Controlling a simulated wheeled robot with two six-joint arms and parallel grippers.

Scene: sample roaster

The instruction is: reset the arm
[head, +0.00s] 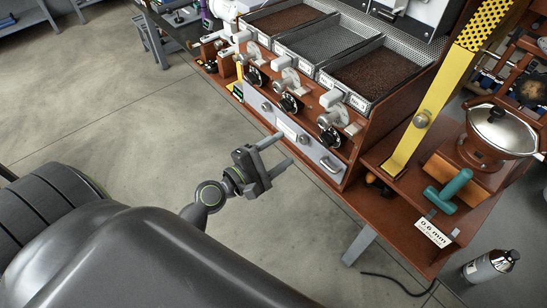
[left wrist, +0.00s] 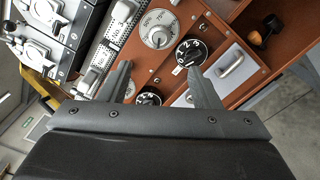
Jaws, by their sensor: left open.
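My left gripper (head: 277,152) reaches in from the left in the head view, over the floor just in front of the sample roaster (head: 307,147). Its two fingers are apart and nothing is between them. In the left wrist view the open fingers (left wrist: 163,84) point at the roaster's brown front panel, with a black numbered knob (left wrist: 190,53) and a grey dial (left wrist: 158,30) beyond them. I cannot tell whether a fingertip touches the panel. My right gripper is not in view.
Trays of brown grounds or beans (head: 375,74) sit on top of the roaster. At right are a yellow perforated strip (head: 440,95), a teal handle (head: 449,190), a silver-lidded pot (head: 502,130) and a "0.6 mm" label (head: 433,232). A metal bottle (head: 490,266) and cable are on the floor. Open floor (head: 100,110) lies left.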

